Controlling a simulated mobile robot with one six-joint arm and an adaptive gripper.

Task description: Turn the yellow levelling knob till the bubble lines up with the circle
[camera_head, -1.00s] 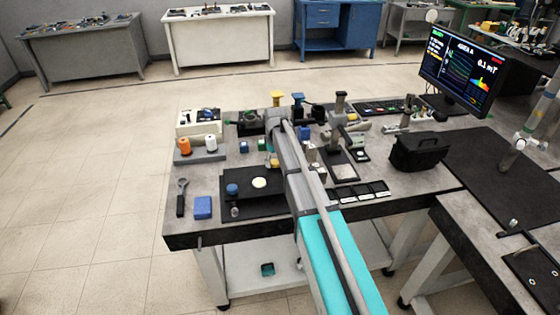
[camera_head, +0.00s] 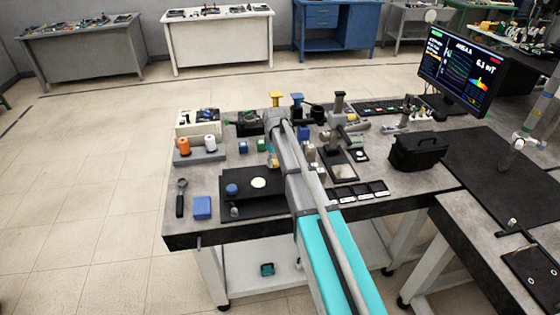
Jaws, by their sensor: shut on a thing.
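My arm reaches from the bottom right over the bench, and its wrist stands above the back of a black plate (camera_head: 242,209). My gripper (camera_head: 274,163) points down at the plate's back right part, small and partly hidden by my arm. It is shut on the yellow levelling knob, which is mostly hidden at this size. A pale round disc (camera_head: 258,183) lies on the plate, with a blue knob (camera_head: 231,189) to its left. I cannot make out the bubble or its circle.
Orange and white spools (camera_head: 184,146), a blue block (camera_head: 202,208) and a black-handled tool (camera_head: 181,200) lie to the left. A black bag (camera_head: 419,151) and a monitor (camera_head: 460,70) stand to the right. Posts and mounts crowd the bench behind my wrist.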

